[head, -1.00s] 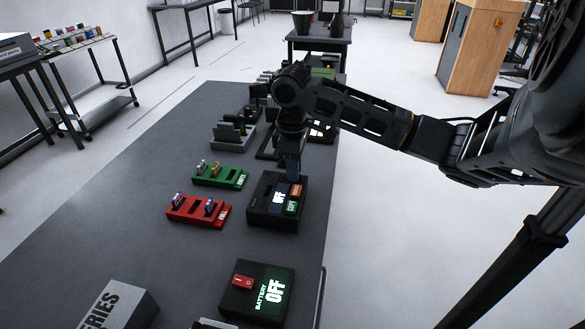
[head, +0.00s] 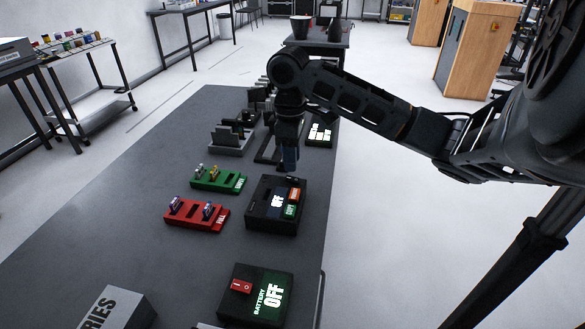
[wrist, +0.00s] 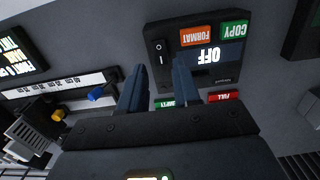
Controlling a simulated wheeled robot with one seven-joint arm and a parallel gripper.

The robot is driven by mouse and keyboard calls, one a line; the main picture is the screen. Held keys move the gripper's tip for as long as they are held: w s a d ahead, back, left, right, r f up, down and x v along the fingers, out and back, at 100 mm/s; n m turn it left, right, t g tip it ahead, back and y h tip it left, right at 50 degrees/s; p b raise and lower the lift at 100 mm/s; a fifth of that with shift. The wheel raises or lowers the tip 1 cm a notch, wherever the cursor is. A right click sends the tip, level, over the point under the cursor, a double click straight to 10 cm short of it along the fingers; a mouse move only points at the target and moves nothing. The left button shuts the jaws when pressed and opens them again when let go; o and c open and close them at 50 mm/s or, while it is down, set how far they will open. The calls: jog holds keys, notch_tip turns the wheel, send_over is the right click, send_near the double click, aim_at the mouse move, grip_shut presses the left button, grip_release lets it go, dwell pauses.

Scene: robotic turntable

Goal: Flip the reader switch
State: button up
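The reader (head: 259,214) is a black box on the dark table in the head view, with a lit screen reading OFF, an orange FORMAT button and a green COPY button. It also shows upside down in the wrist view (wrist: 205,79). Its switch (wrist: 159,51) is a black rocker with white marks beside the FORMAT button, clear in the wrist view. In the head view I cannot make the switch out. My gripper (head: 289,158) hangs over the reader's far edge, fingers down. In the wrist view its two fingers (wrist: 160,84) are apart with nothing between them.
A green tray (head: 206,184) and a red tray (head: 190,222), each with small sticks, lie left of the reader. A battery box (head: 240,304) with a red switch and an OFF display is nearer. Dark devices (head: 232,142) stand farther back. The table's left side (head: 130,190) is clear.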

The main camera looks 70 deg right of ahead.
aim_at(293, 178)
jog(key=shift+r, duration=1.65)
